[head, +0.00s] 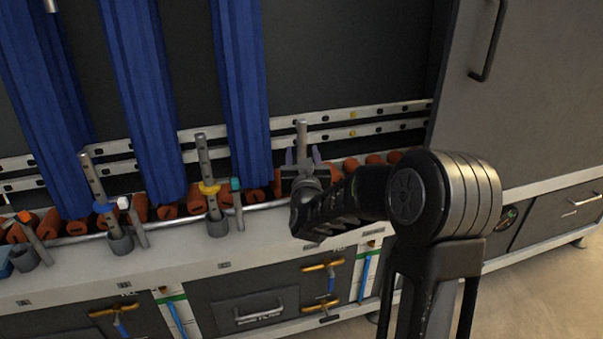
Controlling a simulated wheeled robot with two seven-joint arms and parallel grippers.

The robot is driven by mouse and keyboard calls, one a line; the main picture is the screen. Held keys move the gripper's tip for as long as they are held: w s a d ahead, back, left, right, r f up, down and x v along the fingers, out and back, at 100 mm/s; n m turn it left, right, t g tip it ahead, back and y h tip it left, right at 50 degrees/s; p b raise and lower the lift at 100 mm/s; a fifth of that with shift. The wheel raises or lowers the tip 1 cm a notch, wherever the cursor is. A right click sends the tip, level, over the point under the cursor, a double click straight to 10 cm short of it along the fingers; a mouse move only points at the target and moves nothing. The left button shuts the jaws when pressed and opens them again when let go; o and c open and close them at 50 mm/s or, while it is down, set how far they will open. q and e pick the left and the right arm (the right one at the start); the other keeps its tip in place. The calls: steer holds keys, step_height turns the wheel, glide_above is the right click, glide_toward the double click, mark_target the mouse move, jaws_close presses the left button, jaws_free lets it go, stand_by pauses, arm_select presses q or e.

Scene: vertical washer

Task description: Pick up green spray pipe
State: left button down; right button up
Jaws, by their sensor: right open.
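My right gripper (303,158) reaches in from the right to the washer ledge. Its two fingers are apart, one on each side of a grey upright pipe (301,130). I cannot tell whether they touch it. The lower part of this pipe is hidden by the gripper, so no colour mark shows on it. A short, thin rod with a teal-green top (236,184) stands to the left of the gripper. A perforated pipe with a yellow ring (209,187) and one with a blue ring (104,206) stand further left. My left gripper is not in view.
Blue curtain strips (244,90) hang behind the ledge. Orange rollers (167,212) line the back, with perforated metal rails (375,126) above. The pale ledge (190,258) has bare room in front. Drawers and yellow-handled tools (322,266) are below. A grey cabinet (540,110) stands right.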

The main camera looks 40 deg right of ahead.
steer(key=shift+x, duration=2.6)
jaws_close()
